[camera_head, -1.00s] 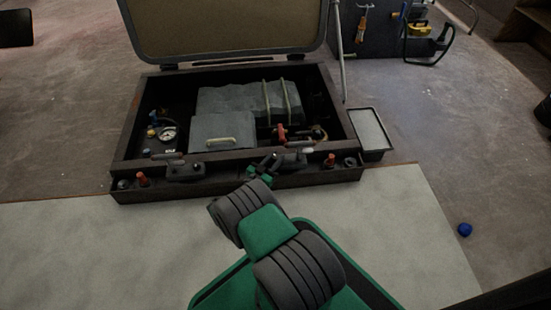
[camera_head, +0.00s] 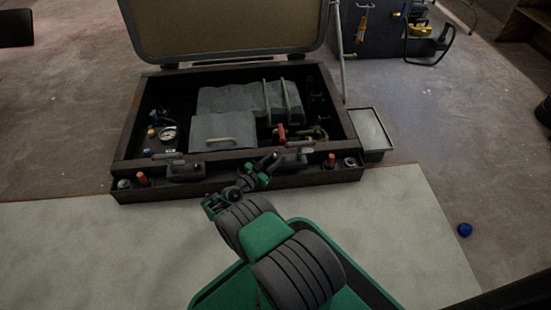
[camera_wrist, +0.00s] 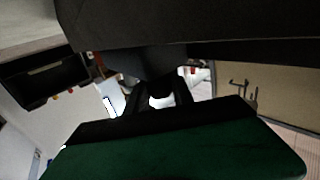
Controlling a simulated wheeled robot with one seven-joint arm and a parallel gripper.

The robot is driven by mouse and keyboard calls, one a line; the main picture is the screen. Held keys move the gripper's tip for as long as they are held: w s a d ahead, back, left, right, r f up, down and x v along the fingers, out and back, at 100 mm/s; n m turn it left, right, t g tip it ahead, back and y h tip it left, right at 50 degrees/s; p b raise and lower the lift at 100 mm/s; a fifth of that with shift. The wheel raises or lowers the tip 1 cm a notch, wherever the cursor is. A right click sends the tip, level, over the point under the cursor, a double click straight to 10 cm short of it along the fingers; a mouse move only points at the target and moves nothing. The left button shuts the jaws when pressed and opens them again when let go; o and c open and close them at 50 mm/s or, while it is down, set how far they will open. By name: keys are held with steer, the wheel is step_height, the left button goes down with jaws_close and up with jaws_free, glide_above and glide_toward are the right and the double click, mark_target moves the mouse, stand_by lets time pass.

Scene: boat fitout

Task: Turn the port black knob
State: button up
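A dark knob (camera_head: 123,184) stands at the left end of the front ledge of the dark open locker, beside an orange-red knob (camera_head: 142,178). A second dark knob (camera_head: 350,162) stands at the right end beside another red knob (camera_head: 330,161). The frames do not mark which side is port. My gripper (camera_head: 268,166) is in front of the ledge's middle, apart from both dark knobs. In the wrist view its two dark fingers (camera_wrist: 158,100) are spread with a gap between them and nothing visibly held. Neither dark knob can be clearly made out there.
The locker (camera_head: 130,135) holds grey boxes (camera_head: 222,130), a gauge (camera_head: 167,134) and a red-handled valve (camera_head: 281,131); its lid (camera_head: 225,30) is raised. Latches (camera_head: 185,168) stand along the front edge. A grey tray (camera_head: 370,130) is at right. A blue ball (camera_head: 464,230) lies on the floor.

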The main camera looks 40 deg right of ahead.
steer(key=o, duration=0.4)
steer(key=shift+t, duration=0.4)
